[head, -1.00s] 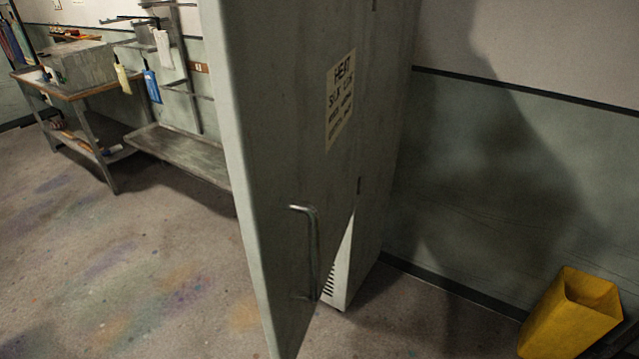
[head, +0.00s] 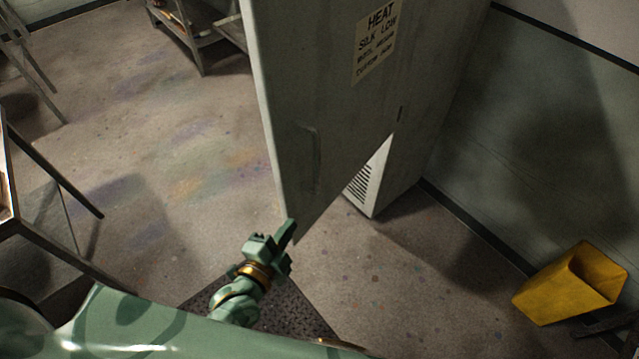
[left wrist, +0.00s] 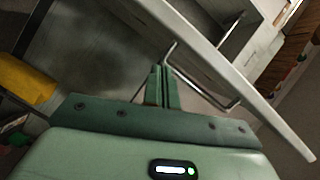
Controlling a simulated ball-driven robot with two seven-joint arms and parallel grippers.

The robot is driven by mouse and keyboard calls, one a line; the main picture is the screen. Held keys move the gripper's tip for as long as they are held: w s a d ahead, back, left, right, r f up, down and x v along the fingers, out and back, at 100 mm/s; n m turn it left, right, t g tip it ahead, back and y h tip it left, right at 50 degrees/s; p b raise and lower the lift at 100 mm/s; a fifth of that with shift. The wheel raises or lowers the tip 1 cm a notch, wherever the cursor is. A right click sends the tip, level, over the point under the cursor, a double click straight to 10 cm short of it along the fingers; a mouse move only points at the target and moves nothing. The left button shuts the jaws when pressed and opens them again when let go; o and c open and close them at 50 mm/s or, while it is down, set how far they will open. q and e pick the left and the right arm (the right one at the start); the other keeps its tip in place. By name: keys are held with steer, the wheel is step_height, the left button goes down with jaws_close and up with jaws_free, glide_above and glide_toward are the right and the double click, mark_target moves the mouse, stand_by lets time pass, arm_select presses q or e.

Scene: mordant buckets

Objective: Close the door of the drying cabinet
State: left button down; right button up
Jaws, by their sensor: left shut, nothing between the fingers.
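The drying cabinet (head: 447,95) stands at the back wall. Its grey door (head: 290,95) stands open, swung out toward me, with a paper sign (head: 374,42) and a bar handle (head: 314,160) on its outer face. My left gripper (head: 289,232) is shut and empty, overlapping the door's lower front corner in the head view; contact cannot be told there. In the left wrist view, its closed fingers (left wrist: 161,84) point toward the door's outer face, near the handle (left wrist: 205,92). The door's pale edge (left wrist: 235,83) runs diagonally. My right gripper is not in view.
A yellow bin (head: 548,297) stands on the floor at the right, by the wall (head: 520,120). A table (head: 70,262) reaches in at the left edge. A metal rack (head: 215,38) stands at the back. The stained floor (head: 170,150) left of the door is clear.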

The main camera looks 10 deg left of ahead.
mark_target(302, 187)
arm_select(q)
steer(key=w+r+m, duration=0.1)
steer(key=w, duration=0.2)
steer(key=w+r+m+t, duration=0.1)
steer(key=w+m, duration=0.1)
steer(key=w, duration=0.1)
steer(key=w+d+r+m, duration=0.1)
steer(key=w+r, duration=0.1)
steer(key=w, duration=0.1)
steer(key=shift+w+t, duration=0.1)
steer(key=shift+t, duration=0.3)
steer(key=shift+w+d, duration=0.25)
steer(key=shift+w, duration=0.45)
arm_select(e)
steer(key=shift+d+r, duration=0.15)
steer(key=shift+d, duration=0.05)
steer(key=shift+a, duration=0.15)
